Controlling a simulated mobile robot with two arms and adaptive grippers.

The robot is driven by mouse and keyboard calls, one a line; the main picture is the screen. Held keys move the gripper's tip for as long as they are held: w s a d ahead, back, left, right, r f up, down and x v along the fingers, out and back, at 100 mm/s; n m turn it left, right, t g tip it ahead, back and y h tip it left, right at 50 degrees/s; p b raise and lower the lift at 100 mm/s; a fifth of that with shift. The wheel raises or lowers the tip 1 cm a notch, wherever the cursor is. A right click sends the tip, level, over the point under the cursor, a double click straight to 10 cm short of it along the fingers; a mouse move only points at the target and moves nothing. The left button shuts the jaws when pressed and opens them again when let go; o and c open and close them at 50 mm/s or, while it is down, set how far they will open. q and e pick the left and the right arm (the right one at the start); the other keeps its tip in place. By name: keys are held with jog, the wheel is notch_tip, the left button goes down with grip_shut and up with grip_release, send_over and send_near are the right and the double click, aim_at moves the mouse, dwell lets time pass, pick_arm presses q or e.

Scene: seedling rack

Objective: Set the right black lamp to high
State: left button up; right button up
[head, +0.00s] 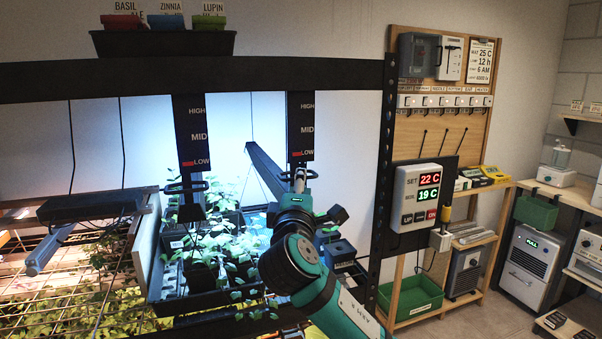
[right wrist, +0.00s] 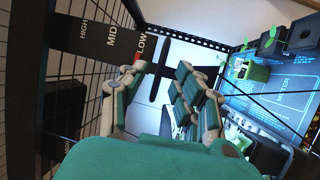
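The right black lamp's upright scale (head: 301,125) is marked HIGH, MID and LOW, with its red marker at LOW. Its black lamp bar (head: 262,168) slants back from it. My right gripper (head: 299,178) is at the foot of this scale, by its dark handle. In the right wrist view the scale (right wrist: 95,40) lies sideways at upper left. The right gripper's fingers (right wrist: 158,78) are spread, with a dark bar (right wrist: 157,87) showing between them. I cannot tell whether they touch it. My left gripper is not in view.
The left black scale (head: 192,135) also reads LOW, with a black handle (head: 187,187) below. Seedling trays (head: 200,299) sit beneath the lamps. A black rack post (head: 384,180) and a controller box (head: 416,198) stand to the right. A wire grid fills the wrist view's left side.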

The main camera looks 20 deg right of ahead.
jog(key=shift+x, duration=1.65)
grip_shut()
jog(key=shift+r+p, duration=0.1)
jog(key=shift+p, duration=0.25)
